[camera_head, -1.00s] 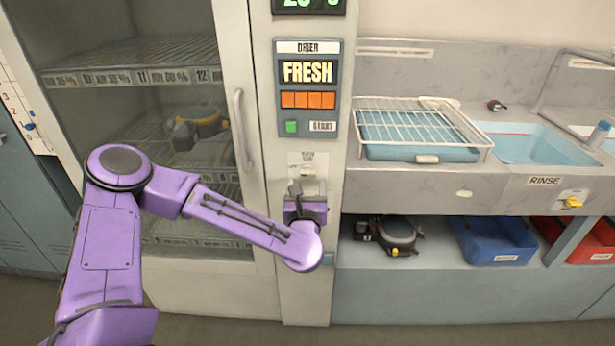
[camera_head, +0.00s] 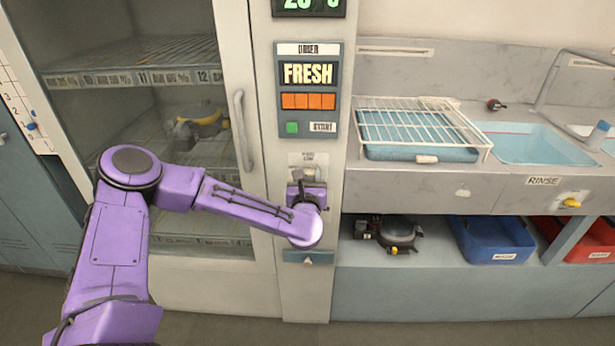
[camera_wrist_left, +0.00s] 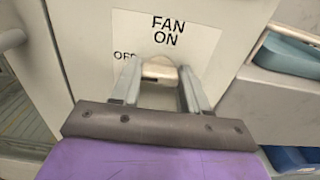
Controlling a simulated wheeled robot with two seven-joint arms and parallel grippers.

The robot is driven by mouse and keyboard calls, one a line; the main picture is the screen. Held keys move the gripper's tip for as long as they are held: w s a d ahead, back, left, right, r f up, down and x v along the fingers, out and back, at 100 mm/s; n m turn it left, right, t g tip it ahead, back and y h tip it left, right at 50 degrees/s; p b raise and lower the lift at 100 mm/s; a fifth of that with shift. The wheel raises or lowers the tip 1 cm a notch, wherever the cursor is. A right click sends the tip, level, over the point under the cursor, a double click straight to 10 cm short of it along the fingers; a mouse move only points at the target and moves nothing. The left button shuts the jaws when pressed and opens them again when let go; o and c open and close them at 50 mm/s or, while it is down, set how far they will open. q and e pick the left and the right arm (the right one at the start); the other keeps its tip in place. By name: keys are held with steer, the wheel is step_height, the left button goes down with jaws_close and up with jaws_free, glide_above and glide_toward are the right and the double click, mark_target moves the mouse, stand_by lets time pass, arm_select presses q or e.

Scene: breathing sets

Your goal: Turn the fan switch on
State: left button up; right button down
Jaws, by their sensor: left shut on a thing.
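The fan switch (camera_wrist_left: 160,70) is a pale knob on a white label plate on the drier's narrow front panel. The plate reads FAN ON above the knob and OFF at its left, partly hidden. My left gripper (camera_wrist_left: 160,86) has its two fingers on either side of the knob and is shut on it. The knob's body shows between the fingers, below the word ON; its exact angle is hard to tell. In the head view the label plate (camera_head: 308,159) shows just above my left gripper (camera_head: 303,176), which hides most of the switch. My right gripper is not in view.
Above the switch is the drier display (camera_head: 308,73) reading FRESH, with a green START button (camera_head: 292,128). At left is a glass cabinet door with a handle (camera_head: 243,130). At right are a wire rack (camera_head: 420,125), a rinse sink (camera_head: 535,146) and a blue bin (camera_head: 493,240).

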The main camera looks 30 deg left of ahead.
arm_select(q)
steer(key=shift+m, duration=0.3)
steer(key=m, duration=0.3)
steer(key=shift+m+b, duration=0.3)
steer(key=m, duration=0.4)
steer(key=shift+m, duration=0.3)
steer(key=m, duration=0.4)
steer(key=shift+p, duration=0.4)
steer(key=shift+f+m+p, duration=0.1)
steer(key=shift+m+p, duration=0.3)
steer(key=shift+m, duration=2.1)
steer(key=o, duration=1.1)
steer(key=shift+c, duration=0.2)
